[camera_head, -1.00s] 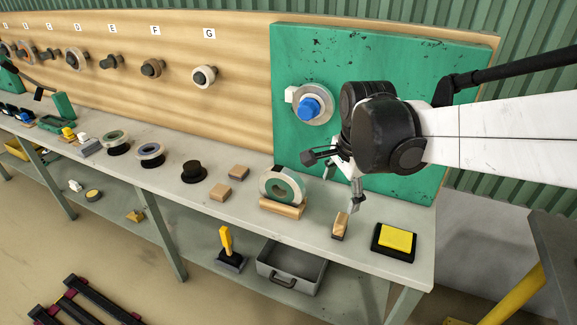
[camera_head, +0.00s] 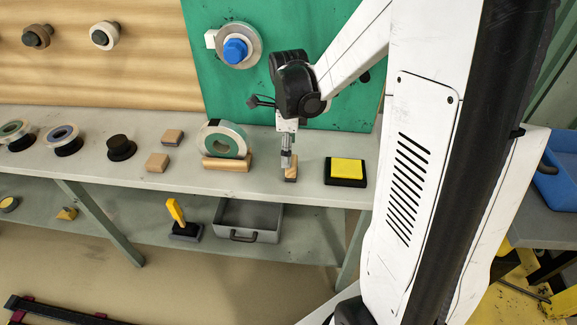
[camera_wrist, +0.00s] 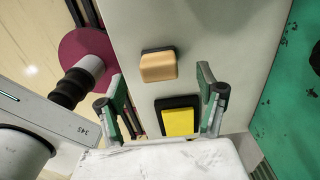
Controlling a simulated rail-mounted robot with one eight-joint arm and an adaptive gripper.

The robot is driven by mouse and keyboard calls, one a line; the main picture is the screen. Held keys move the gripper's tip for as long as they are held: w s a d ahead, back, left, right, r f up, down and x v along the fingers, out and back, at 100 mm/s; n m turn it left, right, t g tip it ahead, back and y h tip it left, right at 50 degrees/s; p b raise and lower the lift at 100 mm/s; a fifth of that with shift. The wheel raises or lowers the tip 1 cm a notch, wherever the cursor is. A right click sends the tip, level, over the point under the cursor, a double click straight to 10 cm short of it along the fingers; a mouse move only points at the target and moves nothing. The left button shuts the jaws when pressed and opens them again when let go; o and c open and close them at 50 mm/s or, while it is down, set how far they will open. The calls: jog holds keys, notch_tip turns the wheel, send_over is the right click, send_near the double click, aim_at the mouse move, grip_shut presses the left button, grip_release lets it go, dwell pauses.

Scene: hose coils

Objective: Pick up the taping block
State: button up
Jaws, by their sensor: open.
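The taping block, a small tan block with a dark base (camera_head: 291,172), stands on the workbench (camera_head: 262,187) between a tape roll on a wooden stand and a yellow-topped black pad. My gripper (camera_head: 287,160) points down at the block and partly hides it in the head view. In the wrist view, the block (camera_wrist: 158,66) lies at or just beyond the level of the open fingertips (camera_wrist: 162,80), between the two fingers in the picture. The fingers look apart from it, with nothing held. I cannot tell the exact height gap.
The yellow-topped black pad (camera_head: 345,171) sits close on the right. The green and white tape roll (camera_head: 223,138) on its wooden stand (camera_head: 227,163) is close on the left. A green board (camera_head: 240,90) rises behind. Two tan blocks (camera_head: 157,162) lie farther left.

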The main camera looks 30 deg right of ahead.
aim_at(292, 168)
notch_tip(292, 168, down, 2)
jog(key=shift+f, duration=0.25)
jog(key=shift+s+d+f+b, duration=0.1)
jog(key=shift+s+f+b, duration=0.05)
jog(key=shift+f, duration=0.7)
jog(key=shift+s+d+f+b, duration=0.1)
jog(key=shift+f+b, duration=0.1)
jog(key=shift+f, duration=0.7)
jog(key=shift+s+d+f+b, duration=0.1)
jog(key=shift+s+f+b, duration=0.05)
jog(key=shift+f, duration=0.7)
jog(key=c, duration=1.3)
jog(key=shift+r, duration=0.1)
